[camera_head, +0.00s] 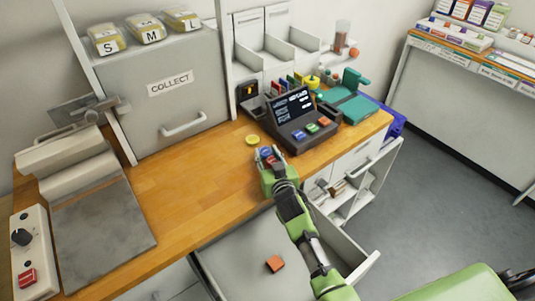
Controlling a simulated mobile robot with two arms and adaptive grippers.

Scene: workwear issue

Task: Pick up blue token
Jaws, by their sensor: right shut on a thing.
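My right gripper (267,156) reaches in over the front part of the wooden counter. It is shut on the blue token (265,152), a small blue piece that shows at its fingertips. A small red patch shows close beside the blue between the fingers; I cannot tell if it is a separate token. A round yellow token (252,140) lies on the counter just beyond the gripper, to the left. My left gripper is not in view.
A dark console (291,118) with coloured buttons stands right of the gripper. A grey COLLECT cabinet (165,95) stands behind. The counter left of the gripper is clear.

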